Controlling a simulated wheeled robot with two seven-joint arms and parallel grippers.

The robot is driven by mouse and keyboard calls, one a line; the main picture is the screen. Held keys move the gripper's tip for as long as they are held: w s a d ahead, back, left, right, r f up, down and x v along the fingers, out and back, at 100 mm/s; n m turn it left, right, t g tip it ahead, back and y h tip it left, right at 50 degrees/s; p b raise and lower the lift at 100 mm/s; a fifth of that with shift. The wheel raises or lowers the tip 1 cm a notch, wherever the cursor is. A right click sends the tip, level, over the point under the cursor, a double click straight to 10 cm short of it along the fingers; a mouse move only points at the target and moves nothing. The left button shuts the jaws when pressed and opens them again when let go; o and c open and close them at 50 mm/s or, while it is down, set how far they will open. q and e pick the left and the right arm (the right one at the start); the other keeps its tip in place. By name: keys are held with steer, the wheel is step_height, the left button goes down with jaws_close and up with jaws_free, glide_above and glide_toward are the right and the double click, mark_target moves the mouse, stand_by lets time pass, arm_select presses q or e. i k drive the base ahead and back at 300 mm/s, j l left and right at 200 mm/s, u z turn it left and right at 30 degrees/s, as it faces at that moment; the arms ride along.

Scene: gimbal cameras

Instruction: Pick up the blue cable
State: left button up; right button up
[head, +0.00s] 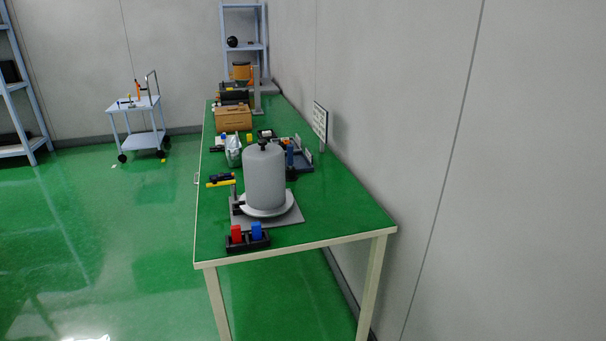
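I cannot make out a blue cable for certain in the head view. A long green-topped table (340,205) runs away from me along the right wall. Blue things on it are a blue block (256,230) in a black holder at the near edge and a small blue upright piece (290,155) behind the grey cylinder. Neither of my grippers is in view.
A large grey cylinder (264,178) stands on a plate near the table's front, beyond a red block (236,233). A cardboard box (234,117) is farther back. A wheeled cart (134,106) and shelves (12,90) stand left.

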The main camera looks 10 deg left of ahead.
mark_target(221, 176)
steer(key=i+j+z, duration=0.2)
steer(key=j+z, duration=0.3)
steer(key=i+j+z, duration=0.1)
steer(key=j+z, duration=0.85)
steer(key=i+l, duration=0.05)
steer(key=l, duration=0.05)
